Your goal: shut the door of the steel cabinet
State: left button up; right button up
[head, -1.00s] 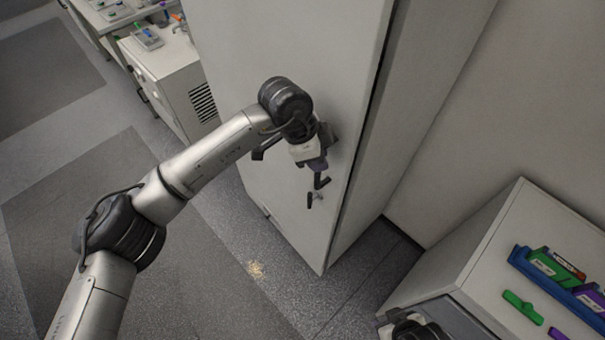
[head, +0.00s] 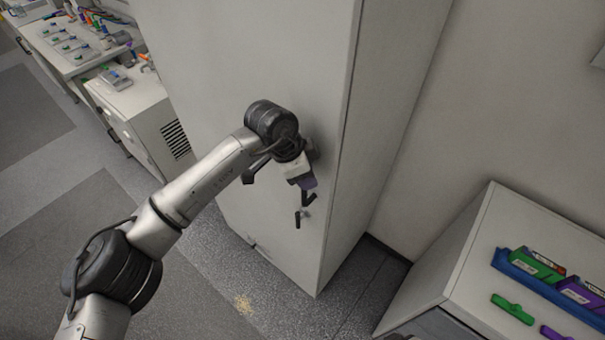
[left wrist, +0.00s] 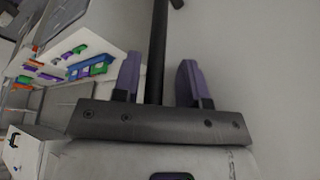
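The steel cabinet (head: 345,215) is tall and pale grey. Its door (head: 235,80) faces my left arm, and its free edge looks flush with the cabinet side, with no dark gap showing. A small black handle (head: 297,220) is on the lower part of the door. My left gripper (head: 307,190) is at the door by the handle. In the left wrist view, its two purple fingers (left wrist: 160,78) stand apart, on either side of a black bar (left wrist: 157,40), with a small space on each side. My right gripper is not in view.
A low grey cabinet (head: 450,245) at the lower right carries a blue tray (head: 540,285) with coloured boxes and a green piece (head: 512,309). A white bench (head: 65,55) with small items is at the upper left. Floor is clear in front of the door.

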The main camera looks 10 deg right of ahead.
pick_arm(q)
jog(key=shift+s+d, duration=0.15)
jog(key=shift+d, duration=0.05)
jog(key=b+v, duration=0.2)
jog(key=v, duration=1.2)
jog(key=shift+a, duration=0.25)
jog(key=shift+f, duration=0.15)
